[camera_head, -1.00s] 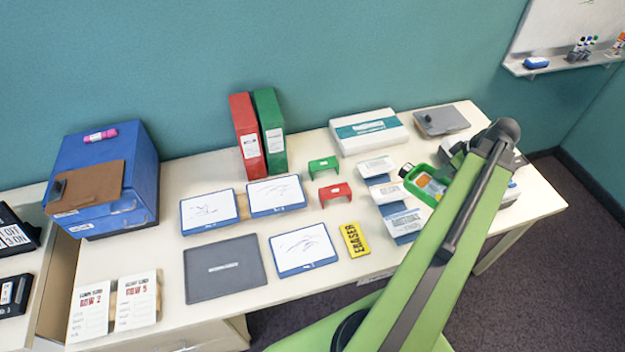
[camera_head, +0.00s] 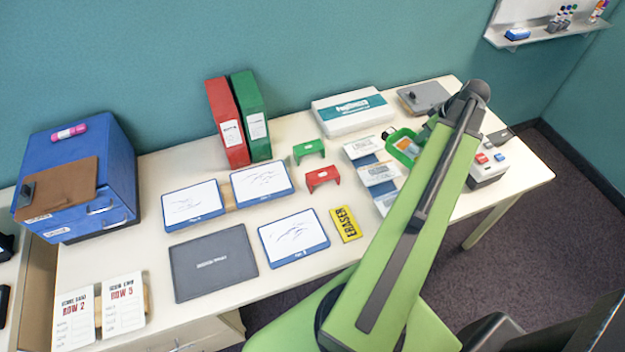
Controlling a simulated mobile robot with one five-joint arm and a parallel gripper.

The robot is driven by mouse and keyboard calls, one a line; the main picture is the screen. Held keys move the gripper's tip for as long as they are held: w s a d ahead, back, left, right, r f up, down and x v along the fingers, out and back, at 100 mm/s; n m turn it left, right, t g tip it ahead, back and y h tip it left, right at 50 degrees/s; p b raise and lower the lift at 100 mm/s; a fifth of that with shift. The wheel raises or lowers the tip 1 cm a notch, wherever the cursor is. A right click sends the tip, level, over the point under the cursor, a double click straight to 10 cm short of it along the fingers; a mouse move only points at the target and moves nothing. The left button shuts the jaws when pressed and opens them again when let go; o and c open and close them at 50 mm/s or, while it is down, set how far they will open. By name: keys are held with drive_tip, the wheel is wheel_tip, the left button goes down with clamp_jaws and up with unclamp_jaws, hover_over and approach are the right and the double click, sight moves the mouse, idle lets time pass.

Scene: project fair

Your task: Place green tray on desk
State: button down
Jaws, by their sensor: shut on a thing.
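The green tray (camera_head: 393,151) shows just left of the end of my arm, over the back right part of the desk. Something orange shows inside it. My gripper (camera_head: 425,132) is shut on the tray, and its fingers are mostly hidden behind my green arm. I cannot tell whether the tray touches the desk. The pale desk (camera_head: 152,262) runs along the teal wall.
Labelled cards (camera_head: 379,174) lie left of the tray. A white-teal box (camera_head: 352,110) and grey clipboard (camera_head: 422,96) lie behind. A button box (camera_head: 488,170) stands right.

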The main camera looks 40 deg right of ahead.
drive_tip(key=d+f+m+h+b, duration=0.1)
drive_tip(key=d+f+m+b, duration=0.2)
drive_tip(key=d, duration=0.6)
drive_tip(key=shift+w+d+f+m+b, duration=0.4)
drive_tip(key=shift+w+f+b, duration=0.05)
drive_tip(key=shift+f, duration=0.5)
